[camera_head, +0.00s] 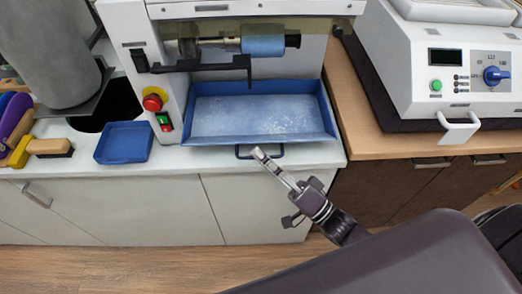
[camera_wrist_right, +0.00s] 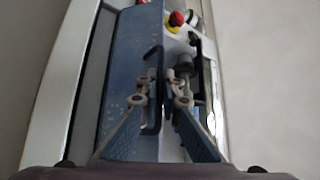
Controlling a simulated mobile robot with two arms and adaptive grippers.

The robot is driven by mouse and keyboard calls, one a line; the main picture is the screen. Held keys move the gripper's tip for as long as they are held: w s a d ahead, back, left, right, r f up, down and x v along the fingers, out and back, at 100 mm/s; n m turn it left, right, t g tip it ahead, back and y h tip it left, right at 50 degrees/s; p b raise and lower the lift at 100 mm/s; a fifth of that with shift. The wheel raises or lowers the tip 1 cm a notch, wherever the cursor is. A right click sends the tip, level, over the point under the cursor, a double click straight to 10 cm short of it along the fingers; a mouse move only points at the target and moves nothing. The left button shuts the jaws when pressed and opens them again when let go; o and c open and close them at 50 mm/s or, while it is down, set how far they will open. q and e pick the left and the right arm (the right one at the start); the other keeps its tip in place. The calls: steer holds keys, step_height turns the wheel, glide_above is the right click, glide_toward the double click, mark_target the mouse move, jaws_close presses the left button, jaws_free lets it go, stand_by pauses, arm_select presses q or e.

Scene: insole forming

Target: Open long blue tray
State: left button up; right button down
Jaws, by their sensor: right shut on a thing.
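The long blue tray (camera_head: 259,112) sits under the roller of the white machine, pale dust on its floor. Its front hangs at the counter's front edge, with a dark loop handle (camera_head: 245,152) on it. My right gripper (camera_head: 262,157) reaches from the lower right to this handle. In the right wrist view the tray (camera_wrist_right: 127,70) stands along the picture, and the handle (camera_wrist_right: 152,120) runs between the fingers of the right gripper (camera_wrist_right: 165,88), which is shut on it. The left gripper is not in view.
A small blue tray (camera_head: 124,142) stands on the counter to the left, beside brushes (camera_head: 38,147) with coloured handles. The machine has a red stop button (camera_head: 152,103). A white device with a blue knob (camera_head: 496,76) stands on the wooden counter at right.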

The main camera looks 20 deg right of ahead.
steer(key=s+a+p, duration=0.2)
steer(key=s+a, duration=0.1)
steer(key=s, duration=0.8)
steer(key=shift+s+a, duration=0.15)
steer(key=shift+s, duration=0.25)
steer(key=shift+f, duration=0.1)
steer(key=c, duration=2.1)
jaws_free()
steer(key=v, duration=1.2)
